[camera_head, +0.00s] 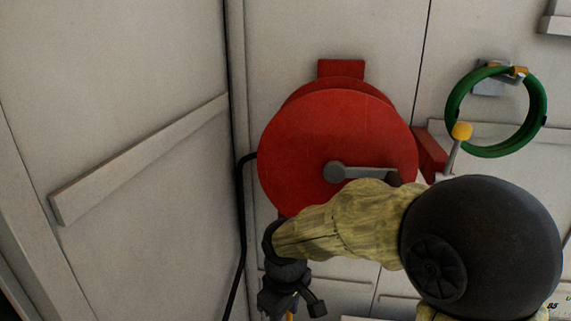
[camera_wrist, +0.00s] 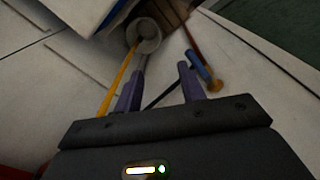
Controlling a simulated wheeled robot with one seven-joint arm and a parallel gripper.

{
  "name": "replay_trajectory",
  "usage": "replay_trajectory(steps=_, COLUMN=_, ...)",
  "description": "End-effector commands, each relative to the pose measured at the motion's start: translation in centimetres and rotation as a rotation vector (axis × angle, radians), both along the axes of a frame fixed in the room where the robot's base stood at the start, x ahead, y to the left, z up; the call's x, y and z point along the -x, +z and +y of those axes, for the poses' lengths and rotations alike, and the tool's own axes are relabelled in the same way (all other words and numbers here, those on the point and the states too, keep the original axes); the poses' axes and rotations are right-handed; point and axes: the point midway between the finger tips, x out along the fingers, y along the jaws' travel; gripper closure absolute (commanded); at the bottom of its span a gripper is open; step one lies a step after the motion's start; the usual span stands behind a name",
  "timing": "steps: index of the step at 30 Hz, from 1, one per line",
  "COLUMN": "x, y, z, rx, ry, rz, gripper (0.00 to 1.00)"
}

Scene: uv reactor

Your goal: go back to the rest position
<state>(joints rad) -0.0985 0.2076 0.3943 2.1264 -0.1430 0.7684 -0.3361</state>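In the wrist view, my gripper (camera_wrist: 162,76) shows its two purple-grey fingers apart, with nothing held between them. In the head view, my arm in its yellowish cover reaches left across the lower part of the picture. Its dark wrist (camera_head: 285,275) hangs down at the bottom, left of the middle, below the red reel. The fingers are not clear in the head view, as the hand runs toward the bottom edge.
A red round reel (camera_head: 310,140) with a grey crank (camera_head: 360,172) is on the wall just behind my arm. A green ring (camera_head: 455,105) and a yellow-knobbed lever (camera_head: 461,131) are to its right. A black cable (camera_head: 241,215) runs down the corner.

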Motion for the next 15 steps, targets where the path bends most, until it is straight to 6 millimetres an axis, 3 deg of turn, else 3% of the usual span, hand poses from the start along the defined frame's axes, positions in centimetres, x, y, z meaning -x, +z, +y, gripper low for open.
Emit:
replay_trajectory(steps=1, x=0.5, y=-0.7, z=-2.9, rx=-0.007, ry=-0.133, rz=-0.017, gripper=0.60)
replay_trajectory(steps=7, x=3.3, y=-2.9, z=-12.0, rx=-0.077, ry=-0.643, rz=-0.102, gripper=0.60)
replay_trajectory(steps=10, x=4.8, y=-3.6, z=-14.6, rx=-0.106, ry=-0.819, rz=-0.134, gripper=0.60)
replay_trajectory(steps=15, x=5.6, y=-3.9, z=-16.0, rx=-0.126, ry=-0.921, rz=-0.155, gripper=0.60)
